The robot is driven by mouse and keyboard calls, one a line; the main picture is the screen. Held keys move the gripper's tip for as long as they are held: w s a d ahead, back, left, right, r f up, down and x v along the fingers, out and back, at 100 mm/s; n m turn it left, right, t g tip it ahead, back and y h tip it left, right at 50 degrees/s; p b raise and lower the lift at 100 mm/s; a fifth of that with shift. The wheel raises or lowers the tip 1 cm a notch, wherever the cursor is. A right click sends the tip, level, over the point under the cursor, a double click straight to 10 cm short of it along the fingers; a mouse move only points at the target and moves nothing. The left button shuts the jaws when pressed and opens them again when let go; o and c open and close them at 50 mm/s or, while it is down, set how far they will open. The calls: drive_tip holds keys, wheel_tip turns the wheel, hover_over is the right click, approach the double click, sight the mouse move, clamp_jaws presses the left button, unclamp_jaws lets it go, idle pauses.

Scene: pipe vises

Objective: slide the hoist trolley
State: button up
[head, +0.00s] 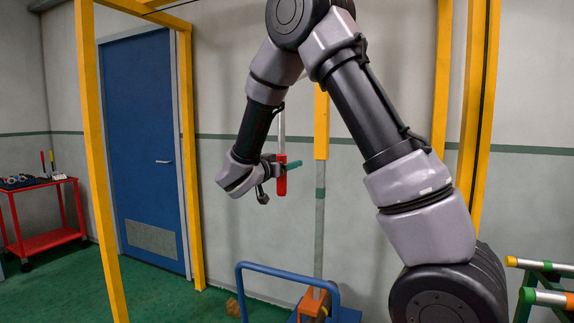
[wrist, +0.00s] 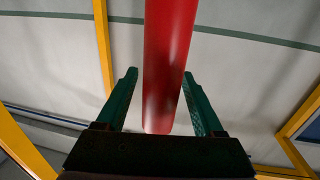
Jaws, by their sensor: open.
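A red handle (head: 281,175) hangs upright at the lower end of a grey rod (head: 282,122) in the head view. The rod's upper end is hidden behind my arm, and the trolley is not in view. My gripper (head: 294,165) is at the handle, its green fingers level with the handle's upper part. In the wrist view the red handle (wrist: 168,60) stands between the two open fingers of my gripper (wrist: 159,76).
Yellow gantry posts (head: 95,160) stand at left and right. A blue-railed cart (head: 290,275) stands below my gripper. A red cart (head: 45,240) with tools is at far left, by a blue door (head: 140,140). Pipes on a green stand (head: 545,280) are at right.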

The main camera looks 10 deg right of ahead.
clamp_jaws()
idle(1.3)
